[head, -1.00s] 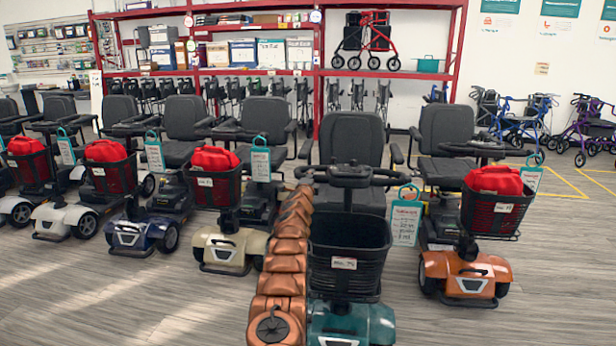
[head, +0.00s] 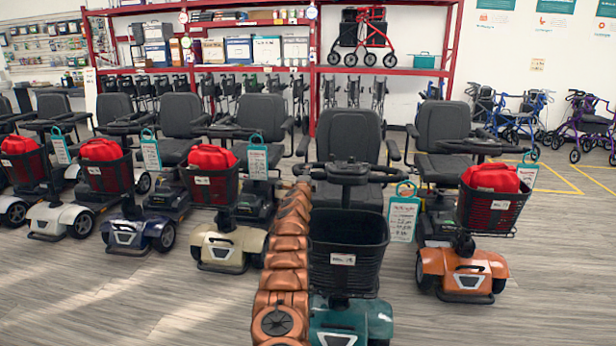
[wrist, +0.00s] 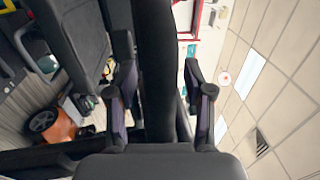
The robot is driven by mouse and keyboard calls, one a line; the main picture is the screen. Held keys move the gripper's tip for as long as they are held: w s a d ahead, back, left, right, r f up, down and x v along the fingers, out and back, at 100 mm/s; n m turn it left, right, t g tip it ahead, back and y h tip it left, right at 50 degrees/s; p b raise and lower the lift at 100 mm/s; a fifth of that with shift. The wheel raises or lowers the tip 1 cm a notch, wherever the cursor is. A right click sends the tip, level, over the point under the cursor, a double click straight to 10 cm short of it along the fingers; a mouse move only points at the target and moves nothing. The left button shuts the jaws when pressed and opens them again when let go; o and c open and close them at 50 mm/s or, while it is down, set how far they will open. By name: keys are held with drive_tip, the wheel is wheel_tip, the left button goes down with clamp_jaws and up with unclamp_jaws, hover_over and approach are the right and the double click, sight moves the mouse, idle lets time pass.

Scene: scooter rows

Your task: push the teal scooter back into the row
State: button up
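The teal scooter (head: 345,318) stands in front of the row, its dark basket (head: 345,255) empty and its grey seat (head: 348,150) behind the handlebar (head: 348,174). Only its teal front shows at the bottom edge. My copper-coloured arm runs up along its left side to the handlebar. My gripper is hidden in the head view. In the wrist view, my gripper (wrist: 160,95) has its two fingers spread on either side of a dark bar. I cannot tell if they touch it.
The orange scooter (head: 463,268) stands close on the right, the cream scooter (head: 228,247) on the left, with more scooters farther left. A red shelf rack (head: 390,73) and rollators (head: 525,125) stand behind. The floor at front left is clear.

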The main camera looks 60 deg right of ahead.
drive_tip(key=shift+s, duration=0.1)
drive_tip(key=shift+a+f, duration=0.1)
drive_tip(key=shift+a, duration=0.1)
drive_tip(key=shift+a, duration=0.1)
drive_tip(key=shift+a, duration=0.15)
drive_tip(key=v, duration=0.6)
drive_tip(key=shift+s+a, duration=0.2)
drive_tip(key=shift+s, duration=0.05)
idle(0.9)
idle(0.4)
